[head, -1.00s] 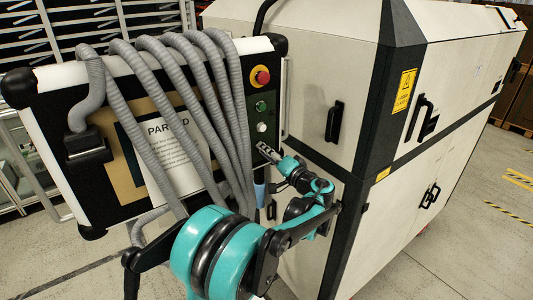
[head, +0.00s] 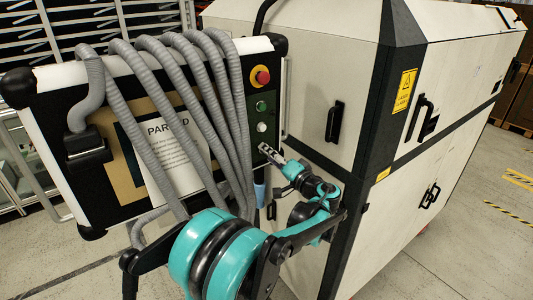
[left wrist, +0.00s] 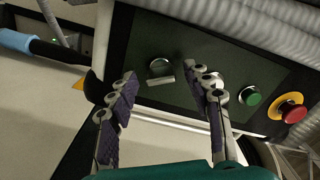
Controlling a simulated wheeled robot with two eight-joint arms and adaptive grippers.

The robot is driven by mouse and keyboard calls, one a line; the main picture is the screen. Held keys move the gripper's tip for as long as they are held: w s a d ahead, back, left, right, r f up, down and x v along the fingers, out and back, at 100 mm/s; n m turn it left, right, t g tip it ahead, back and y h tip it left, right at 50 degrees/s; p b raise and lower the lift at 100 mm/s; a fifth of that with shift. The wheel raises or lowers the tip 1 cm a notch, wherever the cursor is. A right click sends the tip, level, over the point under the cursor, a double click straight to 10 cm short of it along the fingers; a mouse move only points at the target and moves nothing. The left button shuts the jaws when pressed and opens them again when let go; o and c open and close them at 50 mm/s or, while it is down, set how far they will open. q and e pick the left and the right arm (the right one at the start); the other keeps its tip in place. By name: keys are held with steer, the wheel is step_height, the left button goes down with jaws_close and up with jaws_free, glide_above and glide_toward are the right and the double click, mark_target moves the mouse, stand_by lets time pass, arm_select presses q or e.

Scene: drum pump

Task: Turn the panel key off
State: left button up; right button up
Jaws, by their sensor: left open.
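The control panel (head: 249,88) stands on the left in the head view. In the left wrist view a silver key switch (left wrist: 160,69) with a flat bar-like key (left wrist: 160,80) sits on the dark panel face. My left gripper (left wrist: 163,92) is open, its two purple-padded fingers on either side of the key in the picture and apart from it. Whether the fingertips touch the panel I cannot tell. In the head view my left gripper (head: 268,151) is just below the white button, and the key is hidden there. My right gripper is not in view.
A red emergency stop (left wrist: 291,112) and green button (left wrist: 249,95) are right of the key; a white button (head: 262,127) is close to my right finger. Grey hoses (head: 180,90) hang over the panel. A large cream machine (head: 335,65) stands to the right.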

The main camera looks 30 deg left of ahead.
arm_select(q)
steer(key=v, duration=1)
